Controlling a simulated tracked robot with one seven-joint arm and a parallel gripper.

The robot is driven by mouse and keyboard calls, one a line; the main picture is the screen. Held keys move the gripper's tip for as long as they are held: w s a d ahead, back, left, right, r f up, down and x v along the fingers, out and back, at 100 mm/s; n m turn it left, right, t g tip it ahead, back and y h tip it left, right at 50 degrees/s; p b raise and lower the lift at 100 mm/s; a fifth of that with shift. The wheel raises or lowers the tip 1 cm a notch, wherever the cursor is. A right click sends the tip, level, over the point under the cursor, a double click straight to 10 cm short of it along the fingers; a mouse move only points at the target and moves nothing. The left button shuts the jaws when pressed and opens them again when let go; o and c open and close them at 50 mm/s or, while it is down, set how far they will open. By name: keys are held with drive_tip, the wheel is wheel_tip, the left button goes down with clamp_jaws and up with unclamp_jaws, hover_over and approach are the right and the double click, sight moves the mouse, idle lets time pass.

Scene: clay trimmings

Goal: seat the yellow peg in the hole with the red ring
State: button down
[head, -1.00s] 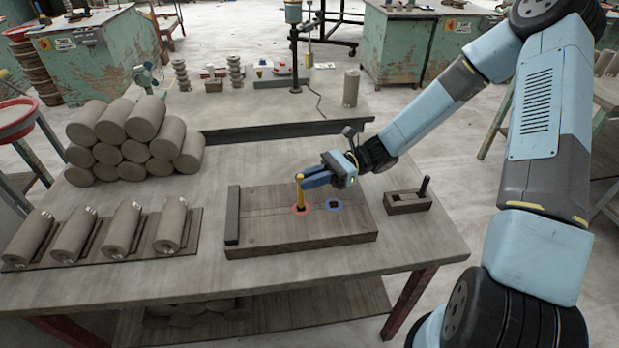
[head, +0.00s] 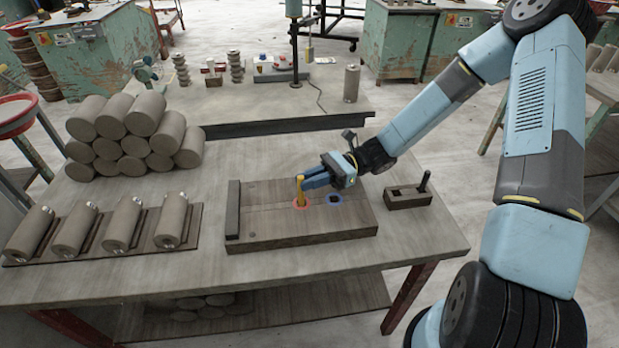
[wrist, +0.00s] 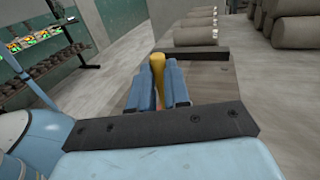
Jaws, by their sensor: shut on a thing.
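The yellow peg (head: 300,189) stands about upright at the red ring (head: 301,205) on the wooden board (head: 270,229). My gripper (head: 303,182) is shut on its upper part, reaching in from the right. In the wrist view the peg (wrist: 157,68) shows between the two blue fingers (wrist: 158,88). The peg's lower end meets the ring area in the head view; how deep it sits in the hole I cannot tell. The blue-ringed hole (head: 334,200) lies just right of the red ring and is empty.
A dark bar (head: 233,210) lies along the board's left edge. A wooden block with a dark upright pin (head: 410,196) stands right of the board. Clay cylinders are stacked (head: 135,133) at the back left, and several more lie on a rack (head: 97,226) at the left.

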drive_tip(key=shift+f, duration=1.35)
drive_tip(key=c, duration=1)
unclamp_jaws()
drive_tip(key=v, duration=1.4)
drive_tip(key=shift+s+f, duration=0.1)
drive_tip(key=shift+f, duration=0.05)
drive_tip(key=s+d+r+n+t+h, duration=0.3)
drive_tip(key=s+d+r+t+h, duration=0.2)
drive_tip(key=r, duration=0.5)
drive_tip(key=s+d+r+n+t+h, duration=0.4)
drive_tip(key=s+r, duration=0.4)
drive_tip(key=r, duration=0.2)
drive_tip(key=s+d+r+n+t+h, duration=0.4)
drive_tip(key=s+d+r+t+h, duration=0.2)
drive_tip(key=d+r, duration=0.2)
drive_tip(key=shift+s+r, duration=0.1)
drive_tip(key=shift+r, duration=0.55)
drive_tip(key=shift+s+r, duration=0.15)
drive_tip(key=shift+r, duration=0.5)
